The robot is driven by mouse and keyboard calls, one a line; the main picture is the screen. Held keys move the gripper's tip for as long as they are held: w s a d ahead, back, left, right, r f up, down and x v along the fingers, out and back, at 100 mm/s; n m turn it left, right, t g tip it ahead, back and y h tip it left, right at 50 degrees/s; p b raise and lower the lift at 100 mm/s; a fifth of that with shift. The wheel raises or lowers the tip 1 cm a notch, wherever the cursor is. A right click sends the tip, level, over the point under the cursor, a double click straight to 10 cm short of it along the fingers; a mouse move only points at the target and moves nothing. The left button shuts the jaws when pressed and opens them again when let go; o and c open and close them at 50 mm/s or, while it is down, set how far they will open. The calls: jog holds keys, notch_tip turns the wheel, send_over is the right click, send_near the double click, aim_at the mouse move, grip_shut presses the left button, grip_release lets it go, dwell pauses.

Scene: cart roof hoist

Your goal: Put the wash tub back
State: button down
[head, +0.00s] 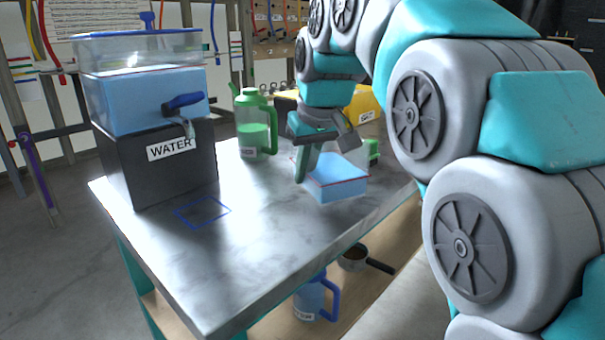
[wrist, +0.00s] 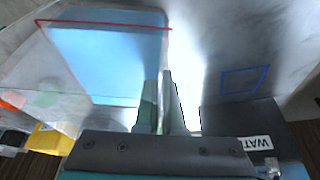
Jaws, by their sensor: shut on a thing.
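The wash tub (head: 340,185) is a clear open box with blue water and a red line around it. It is over the marble tabletop, right of the green jug; I cannot tell whether it touches the top. My gripper (head: 303,172) points down and is shut on the tub's near-left wall. In the wrist view the tub (wrist: 105,60) fills the upper left, and the gripper (wrist: 165,85) pinches its wall. A blue outlined rectangle (head: 203,212) is marked on the tabletop before the water tank and is empty. It also shows in the wrist view (wrist: 243,81).
A water tank (head: 150,100) with a blue tap stands on a black stand (head: 165,170) at the left. A green jug (head: 252,125) and a yellow bin (head: 365,105) stand behind. The tabletop (head: 240,265) is clear in front. A blue jug (head: 313,298) and a pan (head: 355,258) sit below.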

jog(key=w, duration=0.2)
jog(key=w+a, duration=0.1)
jog(key=w, duration=0.2)
jog(key=shift+a+f, duration=0.15)
jog(key=shift+a, duration=0.05)
jog(key=shift+w+a+f+p, duration=0.15)
jog(key=shift+w+p, duration=0.15)
jog(key=shift+w, duration=0.25)
jog(key=shift+f, duration=1.7)
jog(key=shift+f, duration=0.1)
jog(key=c, duration=1)
grip_release()
jog(key=v, duration=1.2)
jog(key=shift+s, duration=0.1)
